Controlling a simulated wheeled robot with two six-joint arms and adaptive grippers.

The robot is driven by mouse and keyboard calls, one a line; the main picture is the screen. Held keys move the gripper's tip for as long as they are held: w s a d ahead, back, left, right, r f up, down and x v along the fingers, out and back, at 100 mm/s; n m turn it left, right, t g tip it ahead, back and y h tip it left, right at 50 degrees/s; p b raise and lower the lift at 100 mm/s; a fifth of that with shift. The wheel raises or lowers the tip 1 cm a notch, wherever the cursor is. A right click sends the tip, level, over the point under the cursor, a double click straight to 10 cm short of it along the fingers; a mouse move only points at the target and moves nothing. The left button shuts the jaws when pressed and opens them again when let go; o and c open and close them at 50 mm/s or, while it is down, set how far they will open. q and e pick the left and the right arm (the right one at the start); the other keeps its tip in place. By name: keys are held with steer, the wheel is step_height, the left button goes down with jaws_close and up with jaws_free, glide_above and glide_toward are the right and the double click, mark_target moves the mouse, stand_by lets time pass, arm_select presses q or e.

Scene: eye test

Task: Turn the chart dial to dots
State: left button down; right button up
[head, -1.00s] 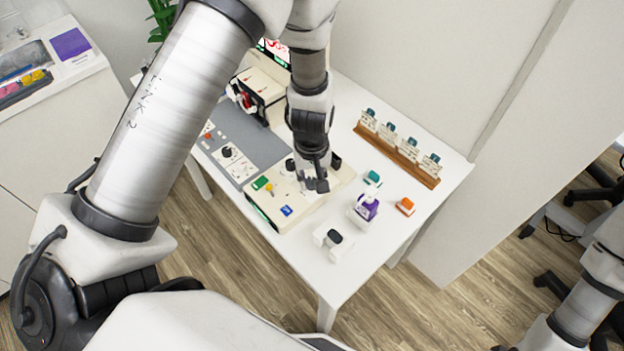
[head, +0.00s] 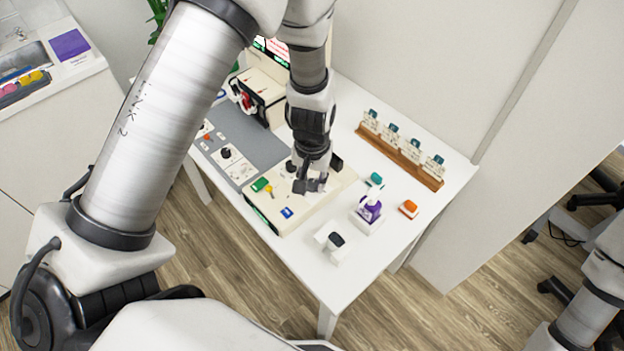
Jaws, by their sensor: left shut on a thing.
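A cream control box (head: 283,217) stands on the white table near its left front side. On its top are a green block (head: 261,185), a small yellow knob (head: 269,192), a blue block (head: 287,213) and a black knob (head: 290,166). My left gripper (head: 309,187) points down at the right part of the box top. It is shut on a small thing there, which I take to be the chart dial. The fingers hide the dial and its marks. My right arm shows at the right edge, but its gripper is out of view.
On the white table (head: 312,275), a purple-labelled bottle (head: 369,210), an orange block (head: 408,209), a teal-topped item (head: 376,180) and a white holder with a black top (head: 333,241) stand right of the box. A brown rack (head: 399,157) holds several teal-topped items behind. A grey panel (head: 258,146) lies left.

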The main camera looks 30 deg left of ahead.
mark_target(313, 183)
arm_select(q)
steer(key=shift+s+f, duration=0.15)
steer(key=shift+f, duration=0.05)
steer(key=c, duration=1)
jaws_free()
steer(key=shift+c, duration=0.2)
steer(key=shift+o, duration=0.8)
steer(key=shift+w, duration=0.25)
steer(key=shift+r, duration=0.1)
step_height(313, 183, up, 12)
